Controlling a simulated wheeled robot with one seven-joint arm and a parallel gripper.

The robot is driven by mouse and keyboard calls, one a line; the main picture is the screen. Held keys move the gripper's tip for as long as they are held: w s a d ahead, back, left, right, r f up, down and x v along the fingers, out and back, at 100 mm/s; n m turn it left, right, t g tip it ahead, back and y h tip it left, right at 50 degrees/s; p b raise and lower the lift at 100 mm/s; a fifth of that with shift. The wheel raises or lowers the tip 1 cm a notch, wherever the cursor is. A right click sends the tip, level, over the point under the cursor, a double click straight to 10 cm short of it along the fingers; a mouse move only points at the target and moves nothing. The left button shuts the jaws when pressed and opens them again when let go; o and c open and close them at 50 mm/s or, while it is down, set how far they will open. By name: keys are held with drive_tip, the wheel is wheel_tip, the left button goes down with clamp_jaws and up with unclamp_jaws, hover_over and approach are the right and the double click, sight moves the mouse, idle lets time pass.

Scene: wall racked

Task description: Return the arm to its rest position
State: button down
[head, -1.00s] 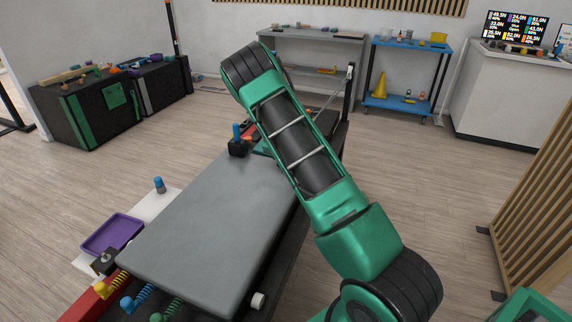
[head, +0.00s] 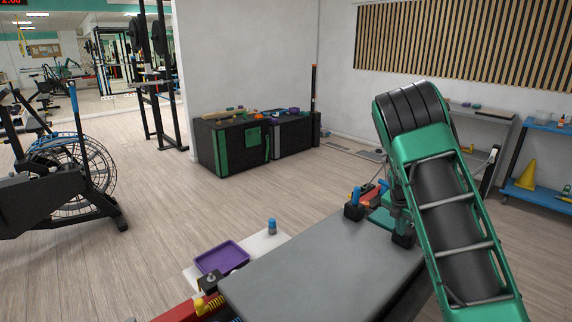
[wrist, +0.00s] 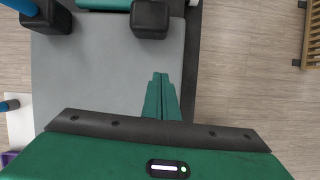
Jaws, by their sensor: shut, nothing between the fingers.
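My gripper (wrist: 160,78) is shut and empty in the wrist view, its green fingers together above the grey bench top (wrist: 95,75). In the head view my green and black arm rises at the right, beside the grey bench (head: 320,265); the fingers cannot be made out there. Two dark blocks stand at the bench's far end, one with a blue handle (head: 355,195); in the wrist view one dark block (wrist: 150,18) lies just ahead of the fingers, with a visible gap in the picture.
A purple tray (head: 221,257) and a blue bottle (head: 272,226) are on a white surface left of the bench. Dark cabinets (head: 230,150) stand by the wall, a blue shelf (head: 540,160) at right. An exercise bike (head: 70,160) is far left. Floor between is clear.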

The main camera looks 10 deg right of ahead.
drive_tip(key=s+r+m+y, duration=0.1)
drive_tip(key=s+r+m, duration=0.4)
drive_tip(key=s, duration=0.2)
drive_tip(key=s+a+r+m+g, duration=0.1)
drive_tip(key=s+r+m, duration=0.35)
drive_tip(key=s, duration=0.25)
drive_tip(key=s+r+m+y, duration=0.1)
drive_tip(key=s+r+m, duration=0.3)
drive_tip(key=s+m, duration=0.3)
drive_tip(key=s+a+r+m, duration=0.1)
drive_tip(key=s+m, duration=0.3)
drive_tip(key=s, duration=0.5)
drive_tip(key=s+a+r+m+g+y, duration=0.1)
drive_tip(key=s+a+m, duration=0.3)
drive_tip(key=s, duration=0.5)
drive_tip(key=s+a+r+m, duration=0.2)
drive_tip(key=s+m, duration=0.4)
drive_tip(key=s, duration=0.3)
drive_tip(key=shift+s+a+y, duration=0.3)
drive_tip(key=shift+a, duration=0.4)
drive_tip(key=shift+r, duration=0.1)
